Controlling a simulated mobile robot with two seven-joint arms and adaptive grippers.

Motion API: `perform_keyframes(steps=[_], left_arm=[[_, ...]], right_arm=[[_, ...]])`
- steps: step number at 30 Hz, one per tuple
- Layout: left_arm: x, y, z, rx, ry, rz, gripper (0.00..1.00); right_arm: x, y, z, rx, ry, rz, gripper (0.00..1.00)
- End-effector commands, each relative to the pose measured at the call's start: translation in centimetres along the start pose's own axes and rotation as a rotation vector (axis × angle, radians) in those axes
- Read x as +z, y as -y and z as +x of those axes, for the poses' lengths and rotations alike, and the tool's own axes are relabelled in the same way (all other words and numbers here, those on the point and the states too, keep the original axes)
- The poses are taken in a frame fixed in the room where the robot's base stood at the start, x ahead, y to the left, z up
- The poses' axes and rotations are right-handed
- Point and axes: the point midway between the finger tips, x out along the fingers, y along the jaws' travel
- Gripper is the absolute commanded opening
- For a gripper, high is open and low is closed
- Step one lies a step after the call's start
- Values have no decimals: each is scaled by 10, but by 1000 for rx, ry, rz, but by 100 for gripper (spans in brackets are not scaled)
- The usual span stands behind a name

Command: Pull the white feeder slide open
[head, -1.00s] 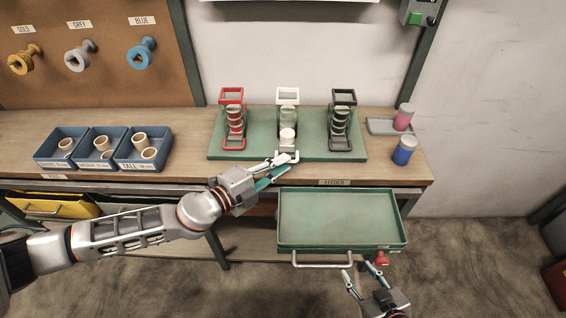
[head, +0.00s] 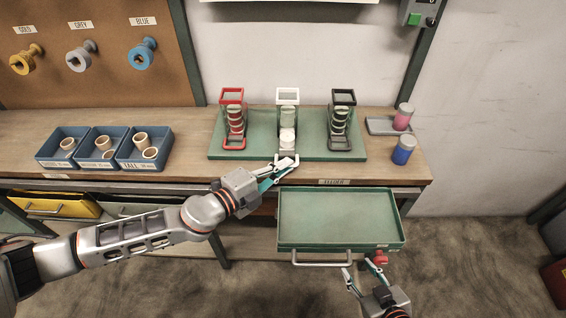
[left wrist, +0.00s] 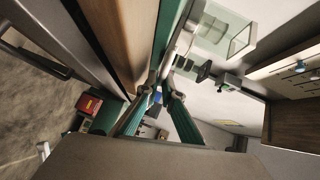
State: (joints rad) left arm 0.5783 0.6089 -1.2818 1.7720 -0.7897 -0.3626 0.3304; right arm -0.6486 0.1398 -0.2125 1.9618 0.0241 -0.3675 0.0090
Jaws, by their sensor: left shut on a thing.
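The white feeder (head: 288,97) stands in the middle of the green board on the bench, between a red feeder and a black feeder. Its white slide handle (head: 293,158) sticks out further toward the front than the handles of the other two. A pale round piece (head: 287,138) sits low on the white feeder. My left gripper (head: 282,167) is shut on the white slide handle at the board's front edge. In the left wrist view the fingers (left wrist: 160,92) come together, and the handle between them is hard to make out. My right gripper (head: 361,271) is open and empty near the drawer.
An open green drawer (head: 340,241) juts out below the bench. A red object (head: 381,257) is at its front right. Blue bins (head: 140,163) with rings stand left on the bench. Pink (head: 403,116) and blue (head: 403,149) cylinders stand at the right.

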Motion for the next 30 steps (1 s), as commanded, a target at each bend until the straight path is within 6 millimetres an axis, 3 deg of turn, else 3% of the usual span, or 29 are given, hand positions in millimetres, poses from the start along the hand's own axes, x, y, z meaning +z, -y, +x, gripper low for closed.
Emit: perform_keyframes(steps=[8,9,10,20,26,30], left_arm=[[0,0,0,0,-1,0,0],[0,0,0,0,0,0,11],[0,0,0,0,0,0,14],[0,0,-2,0,0,0,14],[0,-1,-22,1,1,-1,14],[0,-2,-52,3,2,-1,14]], right_arm=[[0,0,0,0,0,0,40],[0,0,0,0,0,0,40],[0,0,0,0,0,0,40],[1,-1,0,1,2,-4,40],[0,-1,0,0,1,-2,40],[0,0,0,0,1,-1,40]])
